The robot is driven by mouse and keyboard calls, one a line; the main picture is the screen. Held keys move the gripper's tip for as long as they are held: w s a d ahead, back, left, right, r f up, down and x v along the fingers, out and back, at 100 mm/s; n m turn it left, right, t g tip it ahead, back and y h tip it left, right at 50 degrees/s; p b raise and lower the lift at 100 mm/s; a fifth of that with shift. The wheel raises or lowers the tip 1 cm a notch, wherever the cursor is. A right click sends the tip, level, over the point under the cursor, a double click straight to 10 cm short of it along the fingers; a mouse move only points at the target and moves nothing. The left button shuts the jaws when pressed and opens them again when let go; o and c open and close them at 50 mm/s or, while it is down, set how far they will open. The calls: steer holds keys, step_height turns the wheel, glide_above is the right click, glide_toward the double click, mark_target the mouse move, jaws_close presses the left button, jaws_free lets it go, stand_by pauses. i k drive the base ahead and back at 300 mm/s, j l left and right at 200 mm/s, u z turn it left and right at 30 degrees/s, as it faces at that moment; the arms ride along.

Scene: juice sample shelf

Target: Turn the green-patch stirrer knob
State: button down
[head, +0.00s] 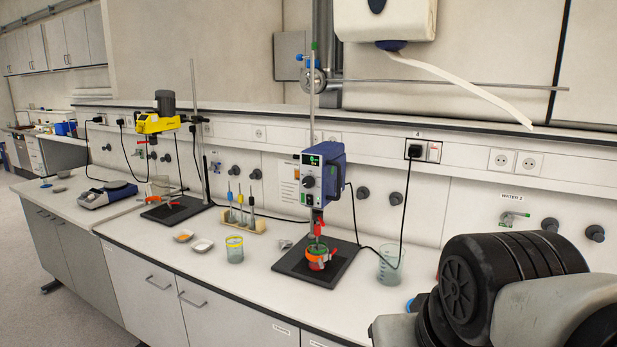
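A blue overhead stirrer (330,168) is clamped on an upright rod in the middle of the bench. Its front panel has a small display with green digits, and a dark round knob (308,182) sits below it. A green cap or patch (314,45) shows at the top of the rod. Below the stirrer, a red chuck leads down into a small vessel (317,257) held by an orange-red clamp above the black base plate (292,262). A second, yellow stirrer (160,122) stands to the left. My gripper is not in view; only part of my arm shows at lower right.
A glass beaker (391,268) stands right of the base plate, near my arm. A yellow-rimmed beaker (234,249), small dishes (202,245) and a rack of tubes (240,218) stand to its left. A black cable hangs from the wall socket (414,151) behind the beaker.

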mark_target(307, 183)
steer(key=i+u, duration=0.2)
steer(key=u, duration=0.2)
steer(key=i+u, duration=0.2)
steer(key=u, duration=0.25)
steer(key=i+l+u, duration=0.1)
steer(key=u, duration=0.3)
steer(key=i, duration=0.1)
